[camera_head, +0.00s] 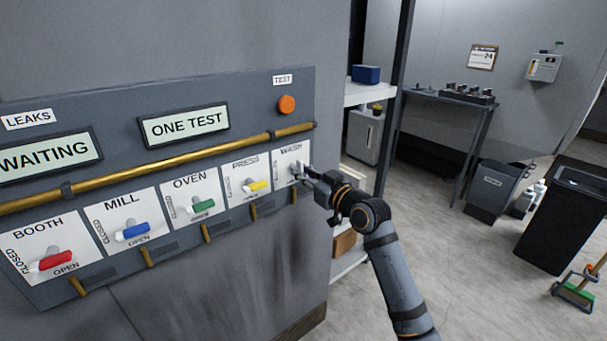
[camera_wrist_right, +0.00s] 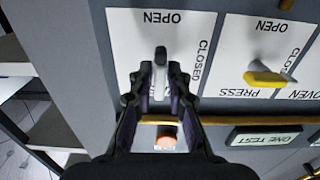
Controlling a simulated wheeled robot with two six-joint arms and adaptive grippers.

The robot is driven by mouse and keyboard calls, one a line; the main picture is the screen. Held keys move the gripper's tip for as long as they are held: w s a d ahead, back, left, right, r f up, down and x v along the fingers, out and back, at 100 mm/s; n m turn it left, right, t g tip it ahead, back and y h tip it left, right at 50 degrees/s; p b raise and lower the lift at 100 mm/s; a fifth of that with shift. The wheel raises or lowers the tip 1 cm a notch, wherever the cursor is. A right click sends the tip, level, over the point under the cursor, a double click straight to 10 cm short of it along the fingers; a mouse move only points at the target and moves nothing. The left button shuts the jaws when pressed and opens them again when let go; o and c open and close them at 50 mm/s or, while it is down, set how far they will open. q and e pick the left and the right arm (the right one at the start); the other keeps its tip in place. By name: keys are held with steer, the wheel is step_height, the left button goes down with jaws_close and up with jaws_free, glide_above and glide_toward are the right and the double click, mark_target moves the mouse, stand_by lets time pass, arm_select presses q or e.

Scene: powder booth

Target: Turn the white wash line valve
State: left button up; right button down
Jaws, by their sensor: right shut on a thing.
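The white wash valve handle (camera_wrist_right: 160,78) is on the WASH plate (camera_wrist_right: 124,45), the rightmost plate of the panel in the head view. My right gripper (camera_head: 312,172) reaches it from the right and covers much of the handle there. In the right wrist view the gripper (camera_wrist_right: 160,84) is shut on the handle, with a finger on each side. That view is upside down; the handle lies along the picture's vertical, with OPEN above it and CLOSED to its right. My left gripper is not in view.
Red (camera_head: 52,261), blue (camera_head: 132,232), green (camera_head: 203,205) and yellow (camera_head: 258,186) valve handles sit to the left. A brass pipe (camera_head: 170,157) runs above them. Displays read WAITING (camera_head: 45,154) and ONE TEST (camera_head: 185,125). An orange test button (camera_head: 287,105) is above the wash plate. Shelves (camera_head: 369,95) stand right.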

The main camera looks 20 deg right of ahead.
steer(key=c, duration=1.4)
jaws_free()
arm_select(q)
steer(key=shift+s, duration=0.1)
arm_select(e)
steer(key=v, duration=0.7)
steer(key=shift+s, duration=0.25)
steer(key=shift+d, duration=0.1)
